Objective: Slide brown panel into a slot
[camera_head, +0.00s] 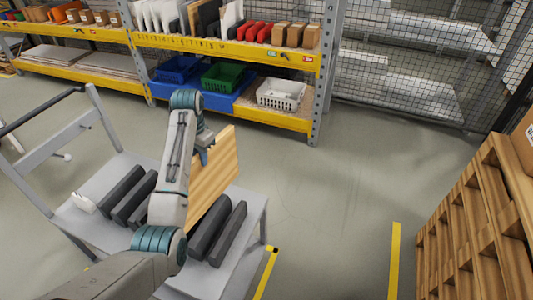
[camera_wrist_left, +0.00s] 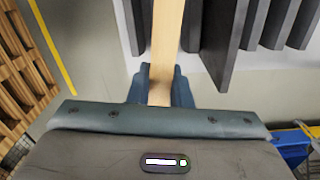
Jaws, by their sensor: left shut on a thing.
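The brown panel (camera_head: 224,165) is a light wood board standing on edge above the grey cart (camera_head: 256,212). My left gripper (camera_head: 206,150) is shut on its upper edge. In the left wrist view, the panel (camera_wrist_left: 166,40) runs straight out from between the blue-grey fingers (camera_wrist_left: 160,88). Dark grey upright dividers (camera_head: 229,234) on the cart form slots, with more dividers (camera_head: 121,186) left of my arm. The panel lies between these two groups. My arm hides its lower left part, so I cannot tell whether its lower edge sits in a slot. My right gripper is out of view.
A yellow-edged shelf rack (camera_head: 225,48) holds boxes and bins at the back. A wooden pallet stack (camera_head: 470,225) stands at the right. A small white object (camera_head: 83,203) lies on the cart's left end. The floor between cart and pallets is clear.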

